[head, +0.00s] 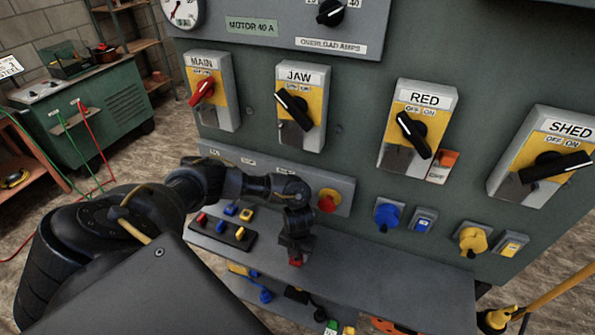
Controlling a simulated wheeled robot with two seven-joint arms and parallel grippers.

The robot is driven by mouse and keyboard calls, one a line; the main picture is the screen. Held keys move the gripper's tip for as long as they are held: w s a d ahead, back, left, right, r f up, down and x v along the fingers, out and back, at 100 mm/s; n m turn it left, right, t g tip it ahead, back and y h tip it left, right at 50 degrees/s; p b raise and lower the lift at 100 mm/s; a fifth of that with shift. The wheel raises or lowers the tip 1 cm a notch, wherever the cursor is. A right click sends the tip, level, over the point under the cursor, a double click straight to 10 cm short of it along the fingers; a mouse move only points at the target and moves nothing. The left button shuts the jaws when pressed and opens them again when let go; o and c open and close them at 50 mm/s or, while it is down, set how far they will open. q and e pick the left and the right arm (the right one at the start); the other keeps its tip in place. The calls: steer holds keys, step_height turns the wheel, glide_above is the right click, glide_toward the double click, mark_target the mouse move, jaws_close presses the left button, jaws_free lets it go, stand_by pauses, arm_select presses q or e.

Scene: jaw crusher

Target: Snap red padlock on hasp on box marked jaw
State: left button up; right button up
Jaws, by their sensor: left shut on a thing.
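The box marked JAW (309,78) is on the green cabinet, with a yellow face and a black handle (294,108) slanting from upper left to lower right. A grey plate, perhaps the hasp (289,135), shows at its lower left. My left gripper (295,251) is below this box, over the grey shelf, pointing down. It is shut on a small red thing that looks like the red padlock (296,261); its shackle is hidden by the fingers. The padlock is well apart from the box. My right gripper is out of view.
A dark strip (222,236) with small coloured pieces lies on the shelf (360,270). Blue (387,215) and yellow (472,240) plugs stick out at right.

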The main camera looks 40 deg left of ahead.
arm_select(q)
steer(key=shift+r, duration=0.55)
steer(key=shift+w+r+b, duration=0.1)
steer(key=shift+r+b, duration=0.45)
steer(key=shift+r, duration=0.1)
steer(key=s+d+r+p, duration=0.3)
steer(key=s+d+r, duration=0.5)
steer(key=d+r, duration=0.35)
steer(key=w+r+n+b, duration=0.5)
steer(key=r+n, duration=0.8)
steer(key=n, duration=0.8)
steer(key=w, duration=0.3)
steer(key=shift+w+r, duration=0.3)
steer(key=shift+w, duration=0.05)
